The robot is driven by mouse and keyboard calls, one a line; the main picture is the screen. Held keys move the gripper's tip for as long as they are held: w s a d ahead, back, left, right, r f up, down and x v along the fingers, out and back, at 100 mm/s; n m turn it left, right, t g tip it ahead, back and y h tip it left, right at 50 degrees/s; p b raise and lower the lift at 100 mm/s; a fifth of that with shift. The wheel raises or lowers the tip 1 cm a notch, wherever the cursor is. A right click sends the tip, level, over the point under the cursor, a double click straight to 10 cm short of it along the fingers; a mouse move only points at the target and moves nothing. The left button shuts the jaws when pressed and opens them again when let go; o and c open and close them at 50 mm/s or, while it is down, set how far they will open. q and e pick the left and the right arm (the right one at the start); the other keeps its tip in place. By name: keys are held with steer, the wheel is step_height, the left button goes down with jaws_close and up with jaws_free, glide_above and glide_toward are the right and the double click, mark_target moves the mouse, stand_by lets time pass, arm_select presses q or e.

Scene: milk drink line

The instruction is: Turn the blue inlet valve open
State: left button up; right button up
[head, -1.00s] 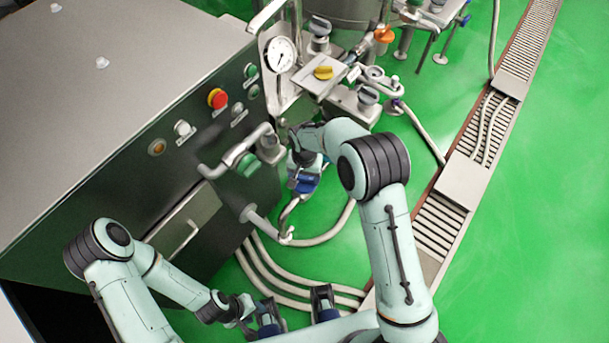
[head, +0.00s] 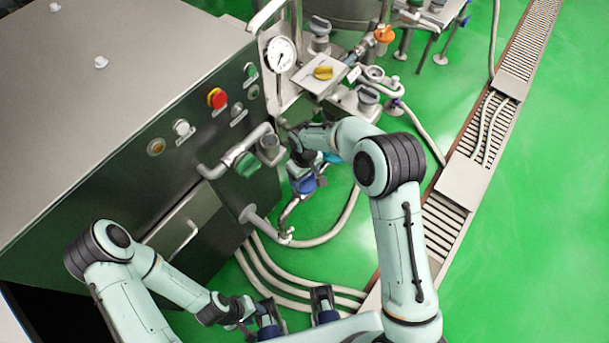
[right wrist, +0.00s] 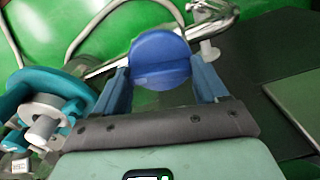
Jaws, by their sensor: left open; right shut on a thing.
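The blue inlet valve handle (head: 303,187) sits on pipework low beside the steel cabinet, partly covered by my right gripper in the head view. In the right wrist view the round blue handle (right wrist: 160,62) stands between the two blue fingers. My right gripper (right wrist: 163,85) is shut on it, one finger at each side. How far the valve is turned I cannot tell. My left gripper (head: 296,303) is open and empty at the bottom of the head view, near the floor hoses and apart from the valve.
The steel cabinet (head: 110,90) with a red button (head: 216,98) fills the left. A green handle (head: 247,164) is left of the blue one. A teal fitting (right wrist: 45,100) is close left of my right gripper. Pale hoses (head: 262,268) cross the floor. Green floor is free at right.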

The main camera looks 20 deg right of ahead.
steer(key=shift+n, duration=1.1)
steer(key=o, duration=1.1)
steer(key=shift+c, duration=0.2)
step_height(320, 180, up, 14)
steer(key=shift+f+p, duration=0.25)
steer(key=shift+p, duration=0.2)
